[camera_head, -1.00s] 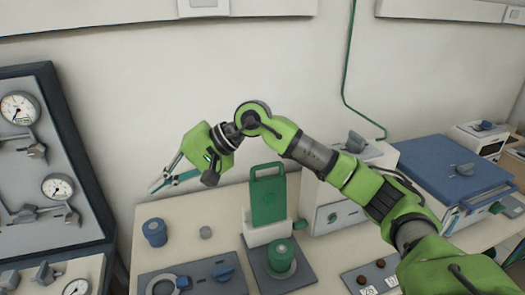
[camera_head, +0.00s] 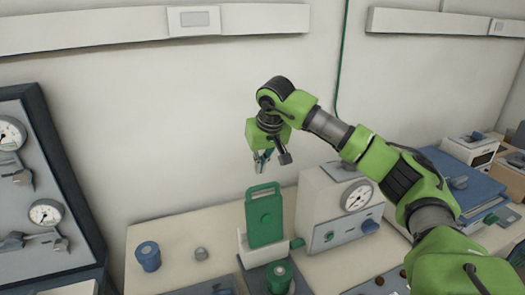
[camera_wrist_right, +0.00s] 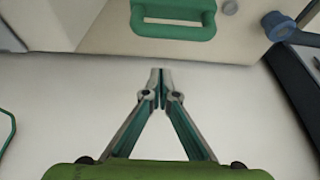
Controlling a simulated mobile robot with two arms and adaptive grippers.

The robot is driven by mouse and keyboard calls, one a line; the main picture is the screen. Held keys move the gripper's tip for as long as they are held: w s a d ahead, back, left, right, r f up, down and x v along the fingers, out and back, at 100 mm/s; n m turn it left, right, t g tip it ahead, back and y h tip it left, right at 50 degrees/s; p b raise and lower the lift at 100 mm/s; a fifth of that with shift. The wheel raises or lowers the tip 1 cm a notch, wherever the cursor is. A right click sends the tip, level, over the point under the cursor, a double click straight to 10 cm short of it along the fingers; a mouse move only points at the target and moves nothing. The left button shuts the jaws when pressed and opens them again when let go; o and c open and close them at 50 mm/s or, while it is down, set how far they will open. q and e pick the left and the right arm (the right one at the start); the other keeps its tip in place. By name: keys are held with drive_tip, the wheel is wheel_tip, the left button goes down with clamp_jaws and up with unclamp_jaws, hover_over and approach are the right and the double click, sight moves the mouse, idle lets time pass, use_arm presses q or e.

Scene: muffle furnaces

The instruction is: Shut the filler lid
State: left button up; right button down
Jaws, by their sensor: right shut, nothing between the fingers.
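The green filler lid (camera_head: 264,222), a flat panel with a loop handle on top, stands upright on a white block in the head view. My right gripper (camera_head: 262,168) points down just above and behind the lid's handle, and looks apart from it. Its fingers are shut and empty, and the wrist view shows the closed tips (camera_wrist_right: 161,72) too. A green loop handle (camera_wrist_right: 175,31) lies ahead of the tips in the wrist view, with a gap between; it looks like the lid's handle. My left gripper is out of view.
A white box with a gauge (camera_head: 340,212) stands close right of the lid. A green round cap (camera_head: 279,276) is in front of it. A blue cylinder (camera_head: 148,256) and a small grey knob (camera_head: 201,254) are to the left.

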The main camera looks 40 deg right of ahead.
drive_tip(key=s, duration=0.1)
drive_tip(key=s+f+p, duration=0.1)
drive_tip(key=s+a, duration=0.1)
drive_tip(key=shift+s+f+p, duration=0.15)
drive_tip(key=shift+f+p, duration=0.15)
drive_tip(key=shift+p, duration=0.05)
